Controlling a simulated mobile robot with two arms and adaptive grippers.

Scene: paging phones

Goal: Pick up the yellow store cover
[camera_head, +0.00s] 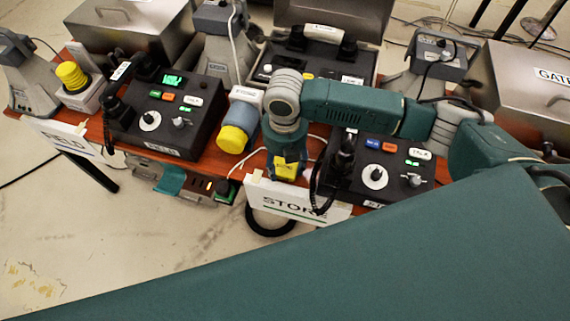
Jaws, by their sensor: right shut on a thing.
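My right arm reaches in from the right over the table, and its gripper (287,156) points down behind the white STORE sign (296,202). It is shut on the yellow store cover (287,170), which shows as a small yellow patch at the fingers. The fingers hide much of the cover, and I cannot tell whether it still touches what is under it. My left gripper is not in view.
A grey cylinder with a yellow cap (235,137) stands close left of my right gripper. Control boxes with handsets flank it, one at left (165,115) and one at right (375,172). A ribbed yellow cover (72,76) stands far left. Open floor (130,235) lies in front.

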